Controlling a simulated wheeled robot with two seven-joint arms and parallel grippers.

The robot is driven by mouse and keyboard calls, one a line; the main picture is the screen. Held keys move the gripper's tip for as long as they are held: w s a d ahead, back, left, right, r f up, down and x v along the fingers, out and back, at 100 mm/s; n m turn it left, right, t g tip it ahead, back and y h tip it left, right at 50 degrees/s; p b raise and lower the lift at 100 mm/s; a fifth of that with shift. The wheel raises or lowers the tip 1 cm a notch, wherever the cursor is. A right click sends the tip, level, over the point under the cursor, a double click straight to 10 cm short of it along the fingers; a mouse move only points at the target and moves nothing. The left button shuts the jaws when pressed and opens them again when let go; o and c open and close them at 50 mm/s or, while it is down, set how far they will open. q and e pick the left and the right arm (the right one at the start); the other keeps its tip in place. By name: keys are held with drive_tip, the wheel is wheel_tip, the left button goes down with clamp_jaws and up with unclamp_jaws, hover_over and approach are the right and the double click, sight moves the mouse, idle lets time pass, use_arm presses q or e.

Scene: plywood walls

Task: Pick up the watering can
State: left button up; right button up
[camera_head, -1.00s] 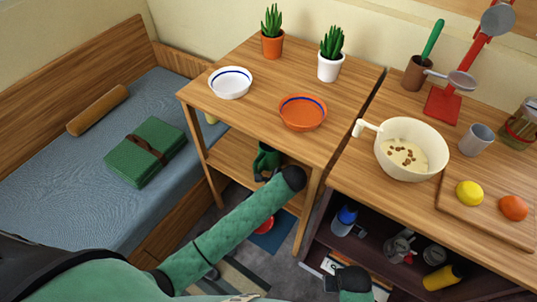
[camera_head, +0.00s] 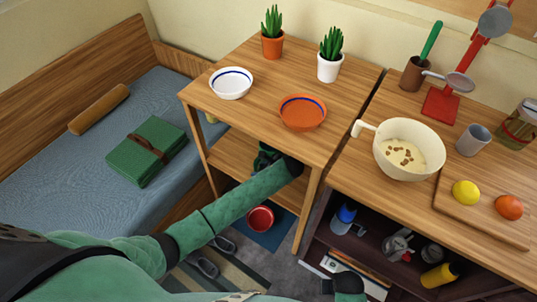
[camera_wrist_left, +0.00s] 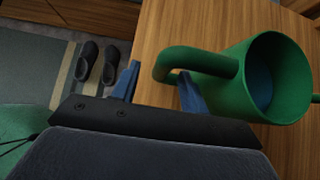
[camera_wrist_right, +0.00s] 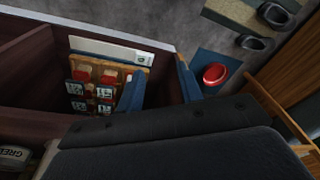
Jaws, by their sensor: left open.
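The green watering can (camera_wrist_left: 262,78) stands on the wooden lower shelf in the left wrist view, its wide opening to the right and its looped handle (camera_wrist_left: 185,60) toward my gripper. My left gripper (camera_wrist_left: 160,85) is open, its blue fingers apart on either side of the handle's near part. In the head view my left gripper (camera_head: 266,158) reaches under the tabletop into the shelf, and it and the arm hide most of the can. My right gripper (camera_wrist_right: 158,85) is open and empty, over the floor and a dark shelf unit.
The tabletop (camera_head: 250,102) over the shelf bears a white bowl (camera_head: 231,83), an orange bowl (camera_head: 303,112) and two potted plants. A table leg (camera_head: 307,210) stands right of my left arm. A red bowl (camera_head: 260,218) and slippers (camera_head: 203,263) are on the floor.

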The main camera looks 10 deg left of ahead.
sight(256, 170)
use_arm(q)
drive_tip(key=shift+p+x, duration=0.35)
drive_tip(key=shift+x, duration=1.4)
use_arm(e)
drive_tip(key=f, duration=0.2)
drive_tip(key=s+f, duration=0.1)
drive_tip(key=shift+d+f, duration=0.25)
drive_tip(key=shift+f, duration=0.15)
use_arm(q)
drive_tip(key=shift+d, duration=0.1)
clamp_jaws()
use_arm(e)
drive_tip(key=shift+w, duration=0.1)
use_arm(q)
drive_tip(key=shift+w, duration=0.1)
